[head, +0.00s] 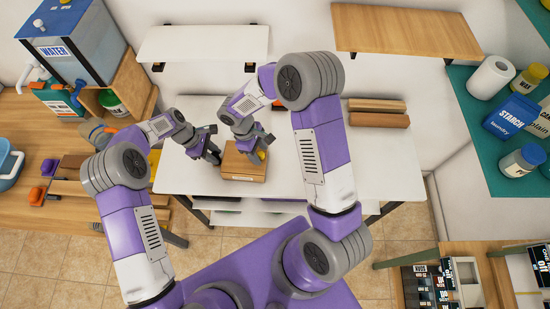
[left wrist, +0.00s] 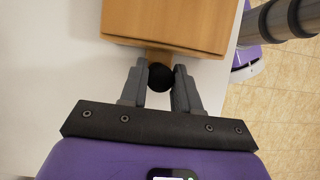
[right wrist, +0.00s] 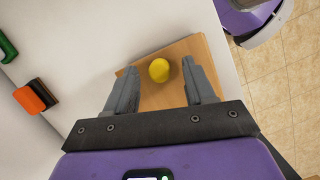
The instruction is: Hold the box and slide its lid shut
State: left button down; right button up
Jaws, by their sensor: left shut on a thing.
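The wooden box (head: 243,174) stands on the white table, with a yellow knob (head: 261,155) on top. A black knob (left wrist: 160,78) on a short wooden stem sticks out from the box (left wrist: 165,22). My left gripper (left wrist: 160,70) is shut on this black knob, at the box's left side in the head view. My right gripper (right wrist: 159,68) is above the box top, its open fingers on either side of the yellow knob with gaps between. The wooden top (right wrist: 185,58) shows there; I cannot tell how far the lid is open.
An orange-and-black block (right wrist: 35,96) and a green thing (right wrist: 6,47) lie left in the right wrist view. Shelves (head: 203,43) hang behind.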

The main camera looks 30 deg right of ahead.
jog(key=v, duration=1.2)
dwell(0.3)
pick_arm(q)
jog(key=c, duration=0.7)
grip_release()
jog(key=shift+c, duration=0.2)
jog(key=v, duration=1.2)
